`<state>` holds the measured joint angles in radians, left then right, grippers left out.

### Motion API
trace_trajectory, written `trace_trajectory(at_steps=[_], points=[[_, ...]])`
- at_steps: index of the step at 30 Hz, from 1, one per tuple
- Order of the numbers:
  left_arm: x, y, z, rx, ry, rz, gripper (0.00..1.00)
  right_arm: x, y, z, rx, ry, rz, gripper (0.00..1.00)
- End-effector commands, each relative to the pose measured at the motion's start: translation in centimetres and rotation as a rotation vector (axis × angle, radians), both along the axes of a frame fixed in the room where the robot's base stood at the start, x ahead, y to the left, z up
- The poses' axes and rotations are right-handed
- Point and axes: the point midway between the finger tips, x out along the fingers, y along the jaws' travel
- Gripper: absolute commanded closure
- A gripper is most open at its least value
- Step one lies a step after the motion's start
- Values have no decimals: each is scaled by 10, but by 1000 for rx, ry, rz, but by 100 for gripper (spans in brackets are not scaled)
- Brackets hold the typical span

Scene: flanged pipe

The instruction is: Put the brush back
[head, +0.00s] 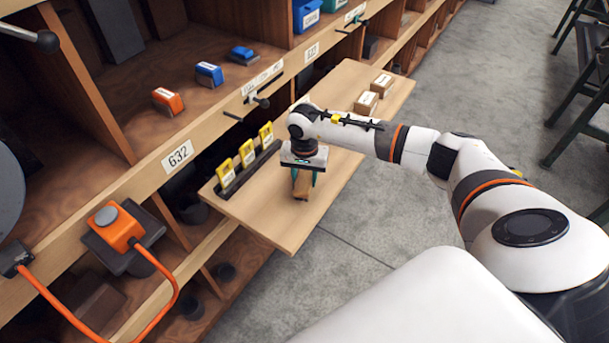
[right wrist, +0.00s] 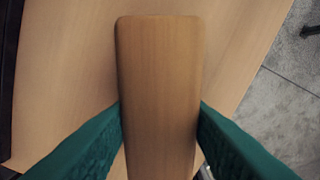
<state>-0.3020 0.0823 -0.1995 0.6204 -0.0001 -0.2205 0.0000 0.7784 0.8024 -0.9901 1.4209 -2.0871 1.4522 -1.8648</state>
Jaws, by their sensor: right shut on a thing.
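The brush shows in the right wrist view as a smooth wooden block (right wrist: 158,75) with rounded corners, seen from above. In the head view the brush (head: 301,186) is a small brown piece under my right gripper (head: 303,178), over the pull-out wooden board. My right gripper is shut on it, with its green fingers (right wrist: 160,140) on both sides of the wood. The brush's underside is hidden, and I cannot tell whether it touches the board. My left gripper is not in view.
The pull-out board (head: 335,110) carries a dark rack with yellow tags (head: 247,153) and small boxes (head: 366,102). On the shelf lie orange (head: 167,101) and blue blocks (head: 209,73). The board's front half is bare.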

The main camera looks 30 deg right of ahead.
Motion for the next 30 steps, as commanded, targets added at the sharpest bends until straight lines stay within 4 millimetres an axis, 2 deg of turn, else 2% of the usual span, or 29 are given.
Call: trace_trajectory(at_steps=[11,12,15,16,25,28,30], points=[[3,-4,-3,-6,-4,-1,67,0,0,-9,-1,-2,0,97],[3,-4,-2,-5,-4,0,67,0,0,-8,0,-1,0,57],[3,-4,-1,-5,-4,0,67,0,0,-7,0,-1,0,41],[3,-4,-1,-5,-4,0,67,0,0,-7,0,-1,0,39],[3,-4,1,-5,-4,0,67,0,0,-5,0,-1,0,39],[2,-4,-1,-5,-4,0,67,1,0,1,-1,-4,1,39],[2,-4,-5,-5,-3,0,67,2,-1,12,-1,-7,1,39]])
